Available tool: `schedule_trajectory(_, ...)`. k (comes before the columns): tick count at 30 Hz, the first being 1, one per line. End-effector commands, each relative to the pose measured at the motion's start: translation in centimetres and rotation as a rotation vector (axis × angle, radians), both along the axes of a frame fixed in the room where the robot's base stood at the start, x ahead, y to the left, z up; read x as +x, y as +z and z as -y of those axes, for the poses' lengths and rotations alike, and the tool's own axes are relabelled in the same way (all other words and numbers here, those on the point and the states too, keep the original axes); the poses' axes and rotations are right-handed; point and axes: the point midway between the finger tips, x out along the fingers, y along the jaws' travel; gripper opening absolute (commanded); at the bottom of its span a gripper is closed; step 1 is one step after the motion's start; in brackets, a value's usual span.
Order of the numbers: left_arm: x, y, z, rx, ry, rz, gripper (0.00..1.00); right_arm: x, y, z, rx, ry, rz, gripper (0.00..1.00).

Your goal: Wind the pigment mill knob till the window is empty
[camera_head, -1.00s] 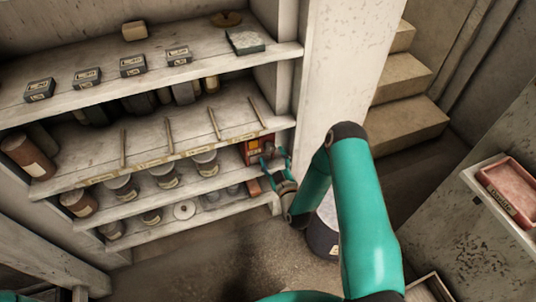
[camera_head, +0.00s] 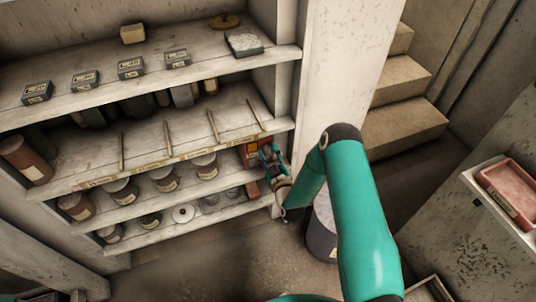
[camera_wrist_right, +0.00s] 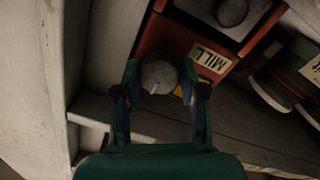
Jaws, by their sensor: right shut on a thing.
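The pigment mill (camera_head: 254,144) is a red box at the right end of a middle shelf. In the right wrist view, the red mill (camera_wrist_right: 165,34) carries a pale label reading MILL (camera_wrist_right: 209,57) and a grey top with a dark round part. My right gripper (camera_head: 268,153) is at the mill's front. In the wrist view its fingers (camera_wrist_right: 158,84) are shut on the round grey knob (camera_wrist_right: 158,76), one on each side. A small yellow-orange patch shows beside the right finger, partly hidden; I cannot tell how full the window is. My left gripper is out of view.
Jars (camera_head: 204,165) stand on the shelves left of the mill, and thin sticks (camera_head: 213,125) lie on the shelf above them. A white post (camera_head: 340,60) rises right of the mill. Steps (camera_head: 400,130) and a pink tray (camera_head: 510,185) are farther right.

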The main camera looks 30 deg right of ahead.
Motion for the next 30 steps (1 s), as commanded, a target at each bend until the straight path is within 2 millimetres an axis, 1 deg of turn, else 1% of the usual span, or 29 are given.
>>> schedule_trajectory(1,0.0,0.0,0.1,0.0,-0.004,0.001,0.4,0.0,-0.2,-0.6,0.007,0.018,-0.005,0.06)
schedule_trajectory(8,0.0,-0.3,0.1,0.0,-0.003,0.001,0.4,0.2,-0.3,-0.2,0.033,0.023,0.001,0.06)
schedule_trajectory(14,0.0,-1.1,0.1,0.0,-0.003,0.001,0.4,0.2,-0.4,-0.2,0.113,0.024,0.021,0.06)
schedule_trajectory(20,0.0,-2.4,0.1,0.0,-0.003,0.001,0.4,0.2,-0.5,-0.1,0.255,0.024,0.056,0.06)
schedule_trajectory(30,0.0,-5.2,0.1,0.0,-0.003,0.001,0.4,0.2,-0.5,0.0,0.563,0.023,0.132,0.06)
